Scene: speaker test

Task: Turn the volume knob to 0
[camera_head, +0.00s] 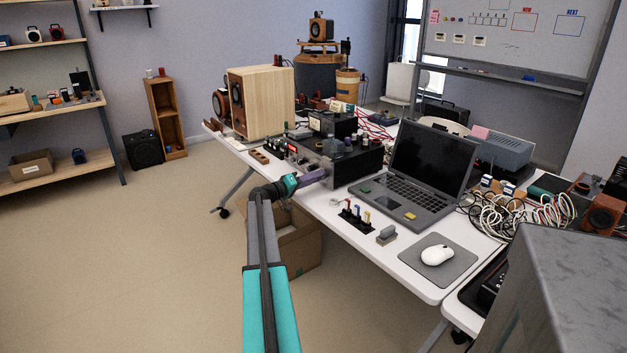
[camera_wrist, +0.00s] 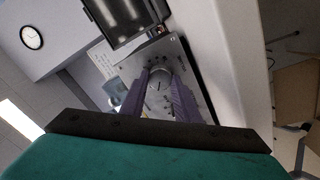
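The volume knob (camera_wrist: 159,79) is a round grey dial with a dark pointer line, on the pale front panel of a dark box-shaped amplifier (camera_head: 345,163) on the table. My gripper (camera_head: 317,176) has its purple fingers at the amplifier's front. In the wrist view, the two fingers of my gripper (camera_wrist: 160,88) stand apart, one on each side of the knob. I cannot tell whether they touch it. The scale marks around the knob are too small to read. In the head view the knob is hidden or too small to make out.
A laptop (camera_head: 430,170) stands right of the amplifier. A small stand with coloured plugs (camera_head: 356,215) and a mouse (camera_head: 437,255) on a pad lie near the table's front edge. A wooden speaker (camera_head: 262,100) stands behind left. An open cardboard box (camera_head: 297,245) is below the table.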

